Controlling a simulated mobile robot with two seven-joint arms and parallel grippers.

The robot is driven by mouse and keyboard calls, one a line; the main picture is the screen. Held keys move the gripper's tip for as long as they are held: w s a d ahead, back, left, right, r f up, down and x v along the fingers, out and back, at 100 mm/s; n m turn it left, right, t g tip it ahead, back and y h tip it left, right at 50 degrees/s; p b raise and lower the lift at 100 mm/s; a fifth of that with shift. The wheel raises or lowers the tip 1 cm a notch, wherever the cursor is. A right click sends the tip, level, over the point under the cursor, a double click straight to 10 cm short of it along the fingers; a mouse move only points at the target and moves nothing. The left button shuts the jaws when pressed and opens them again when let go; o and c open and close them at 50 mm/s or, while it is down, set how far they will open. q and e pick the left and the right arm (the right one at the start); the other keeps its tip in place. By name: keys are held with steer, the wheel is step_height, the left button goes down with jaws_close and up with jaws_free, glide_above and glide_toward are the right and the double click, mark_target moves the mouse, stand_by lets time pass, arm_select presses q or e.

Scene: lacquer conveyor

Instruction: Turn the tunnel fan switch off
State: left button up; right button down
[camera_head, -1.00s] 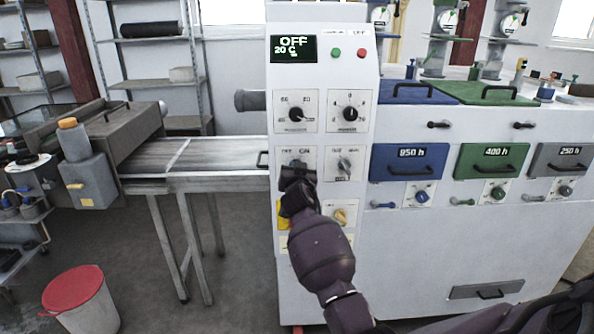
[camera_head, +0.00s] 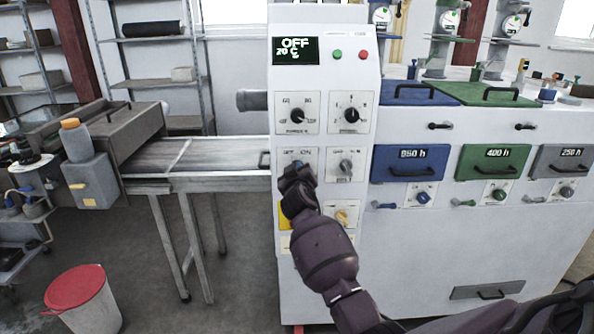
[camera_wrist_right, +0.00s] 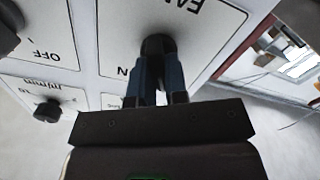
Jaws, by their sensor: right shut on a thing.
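The control column (camera_head: 330,215) is white, with a display (camera_head: 295,51) reading OFF and 20 C. The fan switch plate (camera_head: 312,158) is in its left column, below the power dial. In the right wrist view the switch (camera_wrist_right: 157,45) is a dark knob on a white plate whose upside-down lettering is partly cut off. My right gripper (camera_head: 296,170) covers the knob in the head view. In the right wrist view its two fingers (camera_wrist_right: 158,85) are closed around the knob. The knob's pointer is hidden, so its setting cannot be told. My left gripper is not in view.
The power dial (camera_head: 297,116) is above. The conveyor (camera_head: 215,158) runs off to the left. A red-lidded bin (camera_head: 75,290) stands on the floor.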

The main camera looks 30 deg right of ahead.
stand_by(0.5)
steer(key=c, duration=1.1)
jaws_free()
steer(key=shift+c, duration=0.2)
steer(key=v, duration=1.1)
steer(key=shift+b, duration=0.35)
steer(key=shift+d, duration=0.15)
